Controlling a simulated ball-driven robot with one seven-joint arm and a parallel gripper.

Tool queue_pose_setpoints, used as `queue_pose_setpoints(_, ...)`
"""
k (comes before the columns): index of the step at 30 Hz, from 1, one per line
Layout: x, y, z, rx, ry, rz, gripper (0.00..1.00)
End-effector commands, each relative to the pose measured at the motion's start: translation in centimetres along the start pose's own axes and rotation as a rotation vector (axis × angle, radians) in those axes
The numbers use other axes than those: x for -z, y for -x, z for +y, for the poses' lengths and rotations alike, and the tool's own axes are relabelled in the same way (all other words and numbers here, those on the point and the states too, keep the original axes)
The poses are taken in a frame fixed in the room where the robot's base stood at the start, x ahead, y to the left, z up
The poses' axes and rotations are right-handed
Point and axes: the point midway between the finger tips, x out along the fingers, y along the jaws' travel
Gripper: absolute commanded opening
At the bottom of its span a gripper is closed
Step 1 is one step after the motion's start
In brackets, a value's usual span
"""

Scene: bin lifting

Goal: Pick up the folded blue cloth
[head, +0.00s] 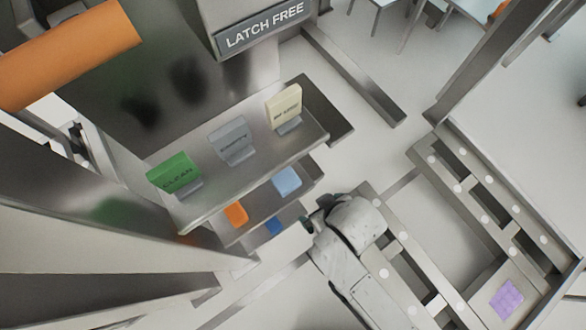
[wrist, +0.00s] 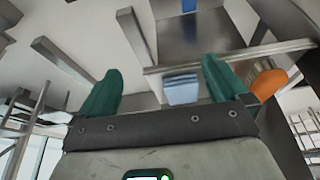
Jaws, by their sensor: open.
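The folded blue cloth (head: 287,181) is light blue and lies on the lower shelf, toward its right end, in the head view. In the wrist view the cloth (wrist: 181,89) shows layered folds and appears between my two green fingers, nearer the right one. My gripper (wrist: 160,78) is open, with nothing held between the fingers. The cloth looks to be beyond the fingertips, and I see no contact. In the head view my grey arm comes from the lower right and its end is just below and right of the cloth; the fingers are mostly hidden there.
An orange item (head: 236,213) lies left of the cloth on the same shelf; it shows right of my right finger in the wrist view (wrist: 267,83). A darker blue item (head: 273,226) sits lower. The upper shelf (head: 258,155) overhangs, with green, grey and cream signs. A metal frame stands right.

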Motion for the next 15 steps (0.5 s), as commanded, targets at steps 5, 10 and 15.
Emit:
queue_pose_setpoints(5,0.5,-1.8,-1.8,0.022,0.042,0.022,1.0)
queue_pose_setpoints(10,2.2,-2.5,-2.2,0.026,0.047,0.029,1.0)
queue_pose_setpoints(15,5.1,-3.7,-2.4,0.026,0.045,0.028,1.0)
